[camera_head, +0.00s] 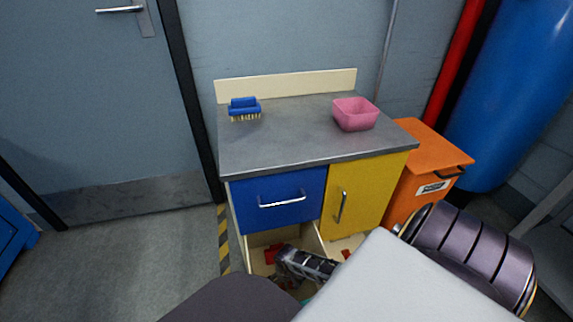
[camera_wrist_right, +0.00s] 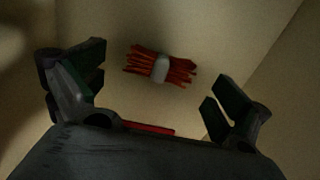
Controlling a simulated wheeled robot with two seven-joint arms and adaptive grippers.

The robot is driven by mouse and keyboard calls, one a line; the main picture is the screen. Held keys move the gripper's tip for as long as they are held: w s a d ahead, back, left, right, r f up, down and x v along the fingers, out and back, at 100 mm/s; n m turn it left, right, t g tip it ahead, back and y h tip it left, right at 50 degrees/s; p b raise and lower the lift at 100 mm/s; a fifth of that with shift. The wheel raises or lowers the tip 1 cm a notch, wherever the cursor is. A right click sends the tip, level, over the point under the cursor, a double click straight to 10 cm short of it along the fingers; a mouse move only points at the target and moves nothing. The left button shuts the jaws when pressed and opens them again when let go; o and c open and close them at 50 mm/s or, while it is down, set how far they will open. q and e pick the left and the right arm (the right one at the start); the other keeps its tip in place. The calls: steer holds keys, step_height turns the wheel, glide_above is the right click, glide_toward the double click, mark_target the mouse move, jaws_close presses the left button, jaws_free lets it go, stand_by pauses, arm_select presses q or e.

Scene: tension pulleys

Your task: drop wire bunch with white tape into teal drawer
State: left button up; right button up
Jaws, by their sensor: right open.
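A bunch of red wires (camera_wrist_right: 181,72) with a white tape band (camera_wrist_right: 161,67) around its middle lies on a cream floor in the right wrist view. My right gripper (camera_wrist_right: 155,88) is open, with its fingers on either side of the view and the bunch ahead between them, not gripped. In the head view, my right gripper (camera_head: 284,258) reaches down into an open cream-lined drawer (camera_head: 262,240) low in the cabinet. Red pieces (camera_head: 271,255) show beside it. My arm hides most of the drawer front; only a small teal patch shows. My left gripper is not in view.
Above are a shut blue drawer (camera_head: 279,199) and a yellow door (camera_head: 355,195). The grey worktop (camera_head: 290,140) holds a blue brush (camera_head: 244,107) and a pink bowl (camera_head: 355,114). An orange cabinet (camera_head: 430,160) stands right. Another red piece (camera_wrist_right: 148,129) lies near my gripper's body.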

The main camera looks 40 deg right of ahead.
steer(key=shift+r+p, duration=0.75)
steer(key=shift+r, duration=0.6)
steer(key=shift+r+p, duration=1.25)
steer(key=shift+r, duration=1.1)
arm_select(q)
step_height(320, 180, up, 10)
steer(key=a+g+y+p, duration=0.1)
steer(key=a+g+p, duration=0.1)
steer(key=p, duration=0.1)
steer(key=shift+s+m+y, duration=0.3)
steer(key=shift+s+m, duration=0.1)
arm_select(e)
step_height(320, 180, up, 5)
glide_above(287, 285)
steer(key=shift+w, duration=0.15)
steer(key=shift+r, duration=0.1)
arm_select(q)
steer(key=shift+p, duration=0.3)
arm_select(e)
steer(key=shift+r, duration=0.1)
